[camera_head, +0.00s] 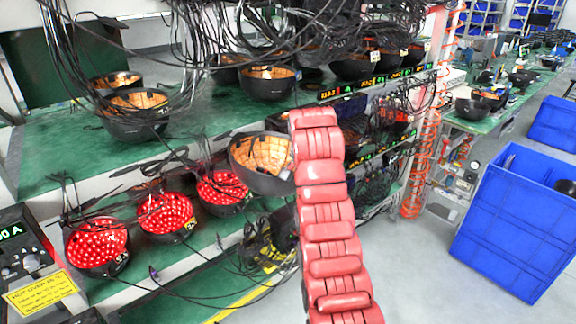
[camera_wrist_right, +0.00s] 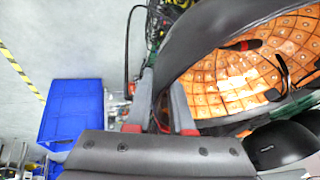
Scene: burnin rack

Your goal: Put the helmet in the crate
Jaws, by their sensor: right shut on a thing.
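A dark helmet (camera_head: 243,171) with an orange, dotted inside is held in the air in front of the rack, open side up and tilted. My right arm, with red pads, reaches up beside it and hides its right edge. In the right wrist view the helmet's orange inside (camera_wrist_right: 235,85) and dark rim fill the upper right. My right gripper (camera_wrist_right: 163,108) is shut on the helmet's rim there. The blue crate (camera_head: 510,225) stands on the floor at the right, well apart from the helmet. A blue crate also shows in the right wrist view (camera_wrist_right: 70,112). My left gripper is not in view.
The rack's green shelf (camera_head: 60,160) holds several helmets, and several red-lit helmets (camera_head: 165,215) sit on the lower shelf. Black cables hang over the rack. Orange coiled hoses (camera_head: 428,150) run down a post between rack and crate. Grey floor (camera_head: 420,270) left of the crate is clear.

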